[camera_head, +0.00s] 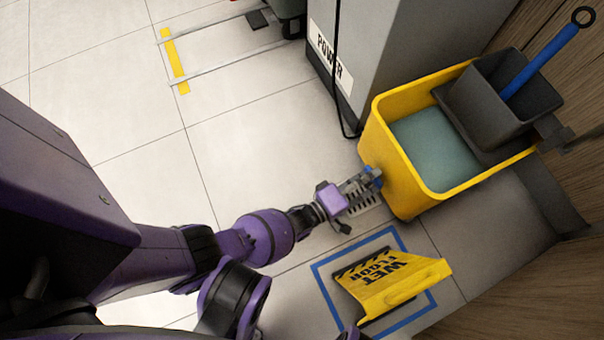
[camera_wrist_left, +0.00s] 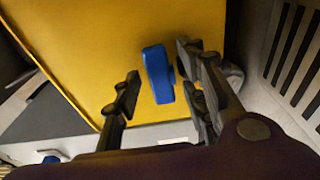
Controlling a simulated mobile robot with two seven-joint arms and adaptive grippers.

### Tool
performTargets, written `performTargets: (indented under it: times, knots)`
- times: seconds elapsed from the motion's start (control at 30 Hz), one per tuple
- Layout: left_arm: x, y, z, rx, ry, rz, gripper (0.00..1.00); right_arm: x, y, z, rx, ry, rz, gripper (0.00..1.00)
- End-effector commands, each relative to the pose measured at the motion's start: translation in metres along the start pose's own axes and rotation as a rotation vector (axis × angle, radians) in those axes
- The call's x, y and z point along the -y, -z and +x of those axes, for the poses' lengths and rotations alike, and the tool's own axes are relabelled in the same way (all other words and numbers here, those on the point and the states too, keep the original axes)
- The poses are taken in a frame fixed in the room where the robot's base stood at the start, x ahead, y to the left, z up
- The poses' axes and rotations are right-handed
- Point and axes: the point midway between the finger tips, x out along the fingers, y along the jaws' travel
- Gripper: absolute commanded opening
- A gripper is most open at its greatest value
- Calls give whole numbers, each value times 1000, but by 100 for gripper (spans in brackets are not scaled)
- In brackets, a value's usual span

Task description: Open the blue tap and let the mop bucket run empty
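The yellow mop bucket (camera_head: 397,190) stands at the right with grey-blue water (camera_head: 432,148) in it; its yellow wall (camera_wrist_left: 80,60) fills much of the left wrist view. The blue tap (camera_head: 376,181) is low on the bucket's near left side. In the left wrist view the tap handle (camera_wrist_left: 158,75) stands upright between my finger pads. My left gripper (camera_head: 368,181) is at the tap, fingers apart (camera_wrist_left: 158,88), with a clear gap on the left and a narrow one on the right. I cannot make out any flow. My right gripper is not in view.
A floor grate (camera_head: 362,205) lies beside the bucket under my gripper. A yellow wet-floor sign (camera_head: 395,288) stands in a blue floor square. A grey wringer (camera_head: 490,120) with a blue handle sits on the bucket.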

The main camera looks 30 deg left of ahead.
Motion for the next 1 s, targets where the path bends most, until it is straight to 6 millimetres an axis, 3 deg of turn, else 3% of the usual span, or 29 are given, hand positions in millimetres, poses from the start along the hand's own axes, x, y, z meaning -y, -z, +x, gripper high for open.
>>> performTargets:
  times: [0.13,0.27,0.7,1.0]
  knots:
    - [0,0,-1,1,-1,1,39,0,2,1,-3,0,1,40]
    - [0,0,-15,0,1,0,39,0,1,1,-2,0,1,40]
    - [0,0,-102,0,2,0,39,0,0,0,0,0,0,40]
    - [-1,0,-120,0,-2,0,39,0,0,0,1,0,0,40]
